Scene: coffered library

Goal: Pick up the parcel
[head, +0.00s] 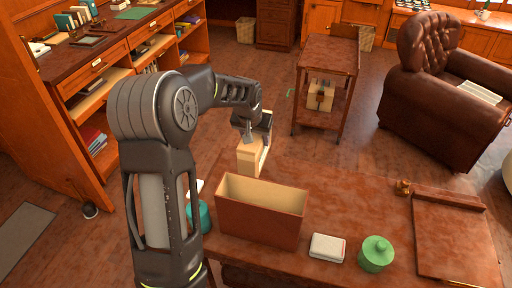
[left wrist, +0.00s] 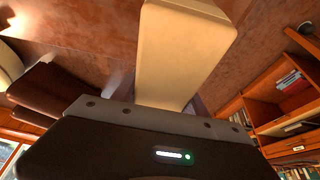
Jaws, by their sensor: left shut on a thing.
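The parcel, a plain cream box-shaped block (head: 249,160), is at the far left part of the desk, just behind an open-topped box. My left gripper (head: 250,140) is shut on its upper end from above. In the left wrist view the parcel (left wrist: 183,50) sticks out from between the jaws, and the fingers are mostly hidden. I cannot tell whether its lower end touches the desk. My right gripper is not in view.
The brown open-topped box (head: 258,224) stands close in front of the parcel. A white box (head: 327,247), green jar (head: 376,254) and teal jar (head: 200,217) share the desk (head: 345,205). A trolley (head: 329,55) with a tan box (head: 320,96) and an armchair (head: 440,95) stand beyond.

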